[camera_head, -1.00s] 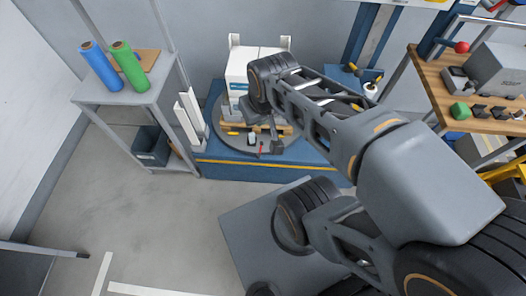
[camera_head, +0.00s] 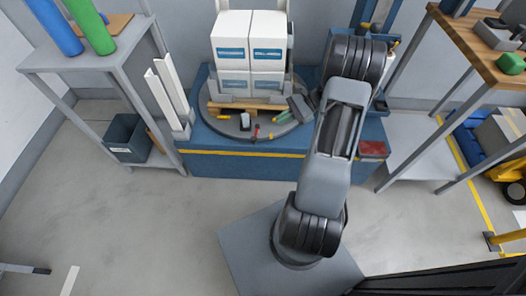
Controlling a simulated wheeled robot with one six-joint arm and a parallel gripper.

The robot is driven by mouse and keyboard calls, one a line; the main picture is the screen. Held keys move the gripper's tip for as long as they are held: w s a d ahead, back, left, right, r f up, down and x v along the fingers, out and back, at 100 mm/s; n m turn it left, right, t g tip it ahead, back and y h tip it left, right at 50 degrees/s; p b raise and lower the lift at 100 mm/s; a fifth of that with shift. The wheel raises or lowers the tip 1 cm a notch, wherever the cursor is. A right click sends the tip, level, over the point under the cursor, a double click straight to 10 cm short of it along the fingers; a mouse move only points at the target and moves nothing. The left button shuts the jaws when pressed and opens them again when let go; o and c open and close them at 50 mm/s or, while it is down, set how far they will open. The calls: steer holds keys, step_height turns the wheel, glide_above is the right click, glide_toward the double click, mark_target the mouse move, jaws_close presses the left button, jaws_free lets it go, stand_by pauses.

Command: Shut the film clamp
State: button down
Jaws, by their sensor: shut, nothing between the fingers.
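The film clamp appears to be the small grey-and-white fitting (camera_head: 245,121) at the front of the round turntable (camera_head: 213,127). A thin red piece (camera_head: 257,131) stands up just right of it. It is too small to tell how its jaw stands. The turntable carries a pallet (camera_head: 240,105) stacked with white boxes (camera_head: 265,30) with blue labels. What I take to be my gripper (camera_head: 298,108) is the grey part at the turntable's right edge, right of the clamp and apart from it. It is shut and empty; my own arm partly hides it.
A blue base (camera_head: 235,163) with a yellow stripe holds the turntable. White upright panels (camera_head: 165,100) stand at its left. A grey shelf (camera_head: 85,60) with blue and green rolls is at the left; a wooden-topped bench (camera_head: 480,45) is at the right. The floor in front is clear.

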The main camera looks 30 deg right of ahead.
mark_target(256, 133)
steer(key=d+f+m+t+y+b, duration=0.1)
steer(key=d+f+m+t+b, duration=0.1)
steer(key=f, duration=0.5)
steer(key=d+f+m+t+y+b, duration=0.1)
steer(key=d+f+m+t+b, duration=0.2)
steer(key=f, duration=0.4)
steer(key=shift+s+d+m+t, duration=0.45)
steer(key=shift+d+m+t, duration=0.05)
steer(key=shift+d, duration=0.75)
steer(key=shift+a+y, duration=0.1)
steer(key=shift+y, duration=0.2)
steer(key=b+x, duration=0.4)
steer(key=x, duration=1)
steer(key=shift+f, duration=0.15)
